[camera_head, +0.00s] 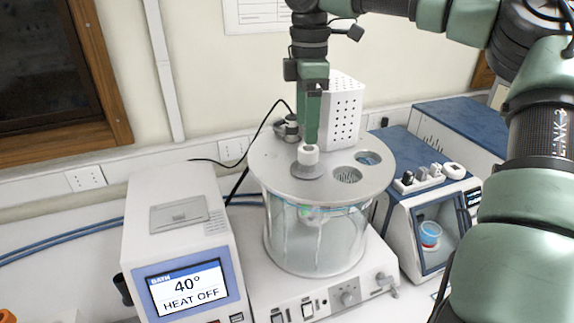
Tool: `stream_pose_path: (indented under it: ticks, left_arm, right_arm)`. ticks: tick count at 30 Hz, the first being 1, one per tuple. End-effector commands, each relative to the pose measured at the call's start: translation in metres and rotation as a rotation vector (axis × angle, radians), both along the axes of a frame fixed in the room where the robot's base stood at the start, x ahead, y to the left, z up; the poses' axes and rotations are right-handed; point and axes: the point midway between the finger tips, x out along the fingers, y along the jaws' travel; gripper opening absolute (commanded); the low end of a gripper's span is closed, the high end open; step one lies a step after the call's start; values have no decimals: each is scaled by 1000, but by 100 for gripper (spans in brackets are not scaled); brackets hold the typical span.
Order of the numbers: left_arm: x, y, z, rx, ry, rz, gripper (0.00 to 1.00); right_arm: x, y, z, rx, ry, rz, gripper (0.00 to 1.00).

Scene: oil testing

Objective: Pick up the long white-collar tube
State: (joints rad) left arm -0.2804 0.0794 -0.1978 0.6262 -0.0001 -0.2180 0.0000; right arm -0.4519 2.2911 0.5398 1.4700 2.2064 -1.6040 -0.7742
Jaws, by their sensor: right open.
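The long white-collar tube stands upright in the round lid of a clear glass bath (318,240). Its white collar (308,155) sits on a grey disc on top of the lid, and its lower part is inside the bath, hard to make out. My right gripper (311,143) points down from above, its fingertips right at or just over the collar. It is open. I cannot tell whether the fingers touch the collar. My left gripper is not in view.
The grey lid (270,165) has two more openings at the right. A white heater box (185,245) with a screen reading 40° HEAT OFF stands at the left. A blue-topped instrument (415,155) is at the right. A perforated white box (342,112) stands behind the gripper.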

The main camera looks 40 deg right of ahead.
Motion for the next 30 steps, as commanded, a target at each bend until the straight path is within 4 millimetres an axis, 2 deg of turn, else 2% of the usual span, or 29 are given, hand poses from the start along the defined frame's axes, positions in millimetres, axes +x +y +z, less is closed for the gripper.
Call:
stream_pose_path:
  ticks: [3,7,11,17,21,29,30]
  left_arm:
    - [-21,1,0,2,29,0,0]
    - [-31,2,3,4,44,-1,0]
    - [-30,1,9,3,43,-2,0]
    - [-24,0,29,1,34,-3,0]
    - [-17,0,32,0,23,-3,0]
    - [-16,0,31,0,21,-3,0]
    - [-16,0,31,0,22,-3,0]
  right_arm:
    - [0,0,-2,1,1,1,64]
    - [-1,0,-15,0,2,1,64]
    - [-1,-1,-28,1,2,0,64]
    - [-6,-5,-55,2,5,1,64]
    - [-5,-5,-73,0,1,0,64]
    - [-5,-5,-78,-1,-1,0,64]
    - [-5,-5,-78,-1,-1,0,58]
